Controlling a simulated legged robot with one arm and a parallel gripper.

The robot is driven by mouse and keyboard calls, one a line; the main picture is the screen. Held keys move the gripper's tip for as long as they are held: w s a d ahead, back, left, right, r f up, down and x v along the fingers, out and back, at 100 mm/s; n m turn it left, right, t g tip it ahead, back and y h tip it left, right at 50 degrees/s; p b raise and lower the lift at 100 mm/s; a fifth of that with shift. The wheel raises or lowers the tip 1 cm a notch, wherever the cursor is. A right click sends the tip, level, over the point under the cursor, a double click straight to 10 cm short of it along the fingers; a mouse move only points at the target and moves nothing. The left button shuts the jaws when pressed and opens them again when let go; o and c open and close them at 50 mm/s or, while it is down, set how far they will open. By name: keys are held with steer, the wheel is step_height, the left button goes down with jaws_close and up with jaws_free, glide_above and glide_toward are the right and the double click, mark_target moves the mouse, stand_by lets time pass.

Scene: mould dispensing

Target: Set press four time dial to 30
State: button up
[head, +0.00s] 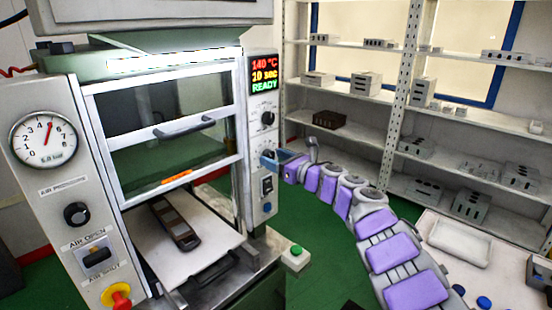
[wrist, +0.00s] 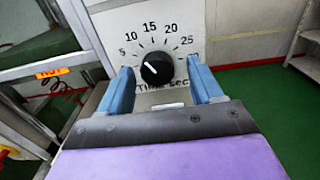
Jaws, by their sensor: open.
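The time dial (wrist: 157,69) is a black round knob on a white panel in the wrist view. Its scale reads 5 to 25, and the label under it is partly hidden. Its white mark points up and left, toward about 10. The 30 end of the scale is mostly hidden by the right finger. My gripper (wrist: 160,66) is open, its blue fingers on either side of the knob, with gaps showing. In the head view my gripper (head: 277,160) is at the press's right panel and hides this dial. The press display (head: 264,75) reads 140 °C, 10 sec, READY.
Another black knob (head: 268,118) sits above my gripper, with a switch (head: 267,186) below. The press's glass guard (head: 165,125) is left of the panel. A mould (head: 175,222) lies on the white plate. Shelves (head: 350,135) stand behind right; a side table (head: 485,265) is at the right.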

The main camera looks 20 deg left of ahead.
steer(key=shift+a, duration=0.2)
steer(key=shift+a+f, duration=0.1)
steer(key=shift+c, duration=1.4)
steer(key=c, duration=0.8)
